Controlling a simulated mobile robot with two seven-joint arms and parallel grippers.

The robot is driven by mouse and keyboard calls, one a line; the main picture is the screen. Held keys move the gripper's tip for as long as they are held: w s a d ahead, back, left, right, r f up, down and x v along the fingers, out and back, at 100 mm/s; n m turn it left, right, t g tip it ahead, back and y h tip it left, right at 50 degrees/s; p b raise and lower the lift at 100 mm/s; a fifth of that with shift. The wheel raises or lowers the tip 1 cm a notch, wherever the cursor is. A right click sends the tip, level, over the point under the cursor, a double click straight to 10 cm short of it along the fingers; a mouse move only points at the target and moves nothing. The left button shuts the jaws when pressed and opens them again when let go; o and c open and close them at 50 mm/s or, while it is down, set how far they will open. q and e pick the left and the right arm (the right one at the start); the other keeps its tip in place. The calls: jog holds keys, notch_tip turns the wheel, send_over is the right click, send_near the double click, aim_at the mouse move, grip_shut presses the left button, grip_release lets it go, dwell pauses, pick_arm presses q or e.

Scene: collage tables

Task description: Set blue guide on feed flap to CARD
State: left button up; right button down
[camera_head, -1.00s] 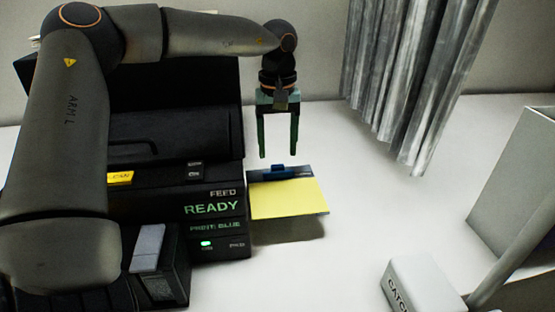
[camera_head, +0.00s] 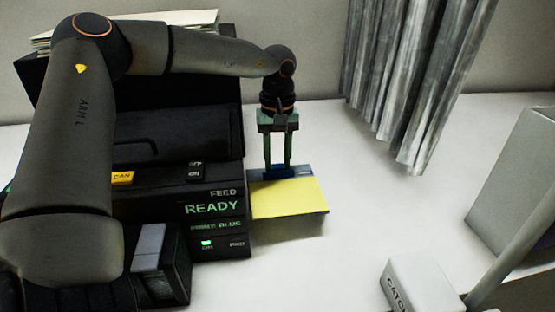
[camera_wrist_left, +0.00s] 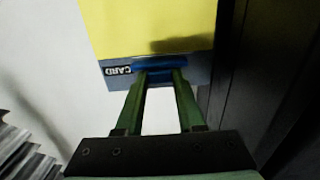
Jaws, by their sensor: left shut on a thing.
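The feed flap (camera_head: 318,193) juts out from the right side of the black machine, with a yellow sheet (camera_head: 288,198) on it. The blue guide (camera_head: 279,171) sits at the flap's far edge, partly hidden by my fingers. My left gripper (camera_head: 279,168) reaches down and is shut on the blue guide. In the left wrist view the blue guide (camera_wrist_left: 160,63) lies between the green fingertips. The word CARD (camera_wrist_left: 118,71) is printed on the flap's strip, beside the guide and apart from it. My right gripper is not in view.
The black machine (camera_head: 215,180), its panel reading READY, stands close on the left of the flap. A grey curtain (camera_head: 405,90) hangs behind on the right. A pale box (camera_head: 425,285) stands at the front right. The white table right of the flap is clear.

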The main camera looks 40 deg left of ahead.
pick_arm(q)
grip_shut()
dwell(0.8)
